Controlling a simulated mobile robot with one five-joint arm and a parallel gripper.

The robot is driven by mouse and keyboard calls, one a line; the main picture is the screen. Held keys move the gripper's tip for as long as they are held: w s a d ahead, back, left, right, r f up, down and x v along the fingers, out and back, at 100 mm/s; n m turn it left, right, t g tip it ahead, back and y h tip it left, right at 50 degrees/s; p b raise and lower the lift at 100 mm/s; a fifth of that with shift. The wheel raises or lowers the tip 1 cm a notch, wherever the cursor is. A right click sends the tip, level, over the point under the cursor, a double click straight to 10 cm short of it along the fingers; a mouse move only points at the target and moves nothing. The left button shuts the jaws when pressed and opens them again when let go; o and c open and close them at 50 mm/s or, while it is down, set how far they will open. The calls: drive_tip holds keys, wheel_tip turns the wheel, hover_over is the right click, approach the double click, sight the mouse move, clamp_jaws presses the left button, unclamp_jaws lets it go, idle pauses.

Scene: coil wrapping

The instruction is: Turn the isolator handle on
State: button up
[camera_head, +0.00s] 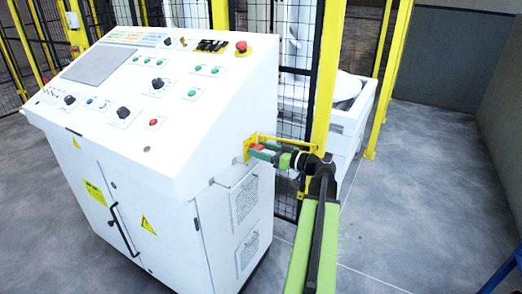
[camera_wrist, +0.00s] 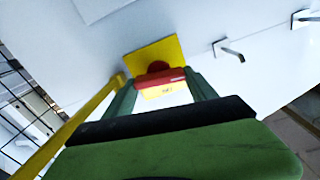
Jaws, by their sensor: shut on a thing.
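The isolator handle is red with a yellow label and shows in the wrist view (camera_wrist: 160,77). It sits on a yellow backing plate (camera_wrist: 172,52) on the white cabinet's side wall. In the head view the handle (camera_head: 258,147) is small and partly covered by my gripper (camera_head: 263,152). In the wrist view my gripper (camera_wrist: 160,92) has its green fingers on either side of the handle, shut on it. The handle lies across the gap between the fingers. The text on the label is too small to read.
The white control cabinet (camera_head: 150,120) has a sloped panel with knobs, buttons and a red emergency stop (camera_head: 242,48). A yellow bar (camera_head: 285,138) runs beside my gripper. A yellow post (camera_head: 325,75) and black mesh fence stand behind. Grey floor (camera_head: 430,190) is clear at right.

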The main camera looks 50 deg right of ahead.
drive_tip(key=m, duration=0.4)
drive_tip(key=shift+d, duration=0.1)
drive_tip(key=m, duration=0.4)
drive_tip(key=shift+f, duration=0.1)
drive_tip(key=m, duration=0.4)
drive_tip(key=shift+d+f+m, duration=0.1)
drive_tip(key=shift+m, duration=1.8)
drive_tip(key=shift+f+m, duration=0.1)
drive_tip(key=shift+m, duration=0.2)
drive_tip(key=o, duration=1.1)
